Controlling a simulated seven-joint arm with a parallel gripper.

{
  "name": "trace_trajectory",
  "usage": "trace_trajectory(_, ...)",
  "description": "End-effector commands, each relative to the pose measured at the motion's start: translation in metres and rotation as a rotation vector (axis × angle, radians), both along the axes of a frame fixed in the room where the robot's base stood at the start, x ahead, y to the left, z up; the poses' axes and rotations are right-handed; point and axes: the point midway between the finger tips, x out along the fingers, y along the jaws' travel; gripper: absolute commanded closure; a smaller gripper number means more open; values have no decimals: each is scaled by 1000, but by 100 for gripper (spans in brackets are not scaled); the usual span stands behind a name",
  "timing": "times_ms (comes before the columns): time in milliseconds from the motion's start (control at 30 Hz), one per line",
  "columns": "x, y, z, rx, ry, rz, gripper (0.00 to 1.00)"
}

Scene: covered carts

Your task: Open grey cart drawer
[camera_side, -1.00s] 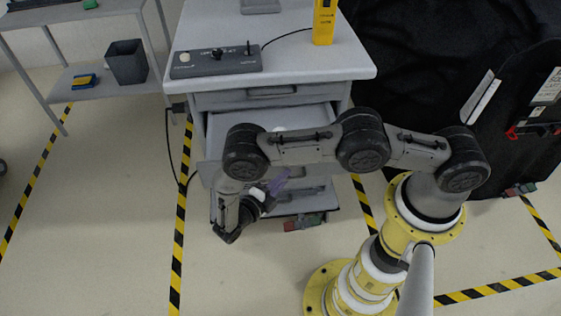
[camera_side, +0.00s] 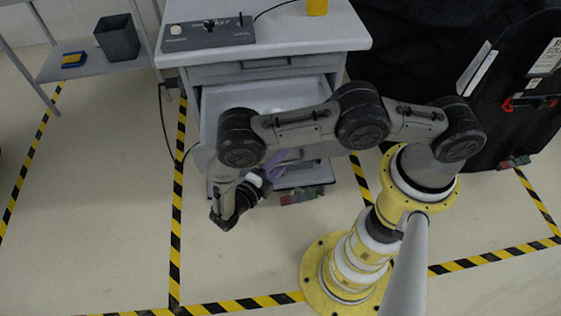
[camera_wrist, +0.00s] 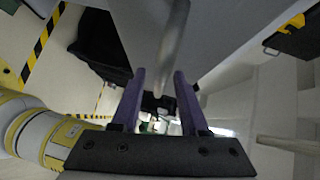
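The grey cart (camera_side: 345,32) stands at the upper middle of the side view. Its drawer (camera_side: 235,95) below the closed top drawer (camera_side: 250,67) is pulled out, with its pale inside showing. My arm hides much of the drawer front. My gripper (camera_side: 283,157), with purple fingers, is at the front of that drawer. In the wrist view, my gripper (camera_wrist: 160,75) has its two fingers apart. A grey bar handle (camera_wrist: 172,45) runs down toward the gap between them, with space on both sides. I cannot tell whether a finger touches it.
A control box (camera_side: 208,32) and a yellow object (camera_side: 317,7) are on the cart top. A black-covered cart (camera_side: 480,80) stands at right. A shelf with a dark bin (camera_side: 118,38) is at upper left.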

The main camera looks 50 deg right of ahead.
Motion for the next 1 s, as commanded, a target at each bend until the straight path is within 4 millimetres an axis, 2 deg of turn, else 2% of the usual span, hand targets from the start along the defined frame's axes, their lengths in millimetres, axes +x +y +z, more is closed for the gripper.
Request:
trace_trajectory(233, 0, 0, 0, -1, 1, 0, 56)
trace_trajectory(367, 0, 9, 1, -1, 1, 3, 56)
trace_trajectory(467, 0, 24, 3, 0, -1, 3, 56)
trace_trajectory(800, 1, 97, 12, 2, -1, 3, 56)
trace_trajectory(1000, 1, 126, 17, 1, 0, 2, 56)
